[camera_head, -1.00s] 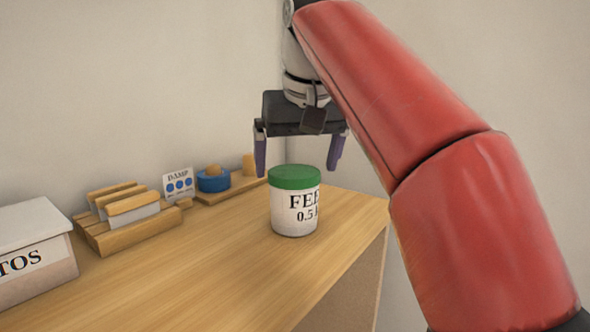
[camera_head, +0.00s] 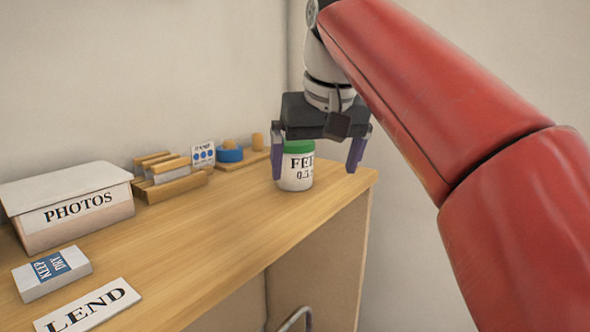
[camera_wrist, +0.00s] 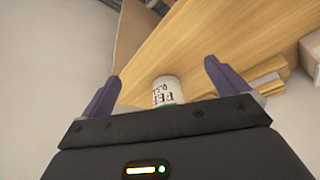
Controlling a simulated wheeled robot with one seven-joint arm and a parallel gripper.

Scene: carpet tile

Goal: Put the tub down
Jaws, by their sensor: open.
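The tub (camera_head: 296,172) is white with a green lid and black lettering. It stands upright on the wooden counter top (camera_head: 229,227), near its far right end. My gripper (camera_head: 317,160) is open and empty, with its purple fingers spread. In the head view it overlaps the tub's lid, and the gap between them is hard to judge. In the wrist view the tub (camera_wrist: 167,91) shows between the two fingers (camera_wrist: 162,82), beyond the gripper body, which hides its lid end.
A box marked PHOTOS (camera_head: 80,218), a KEEP DRY box (camera_head: 52,273) and a LEND card (camera_head: 88,308) lie at the left. A wooden rack (camera_head: 168,178), a DAMP card (camera_head: 202,155) and a blue round item (camera_head: 229,154) stand along the wall. The counter's middle is clear.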

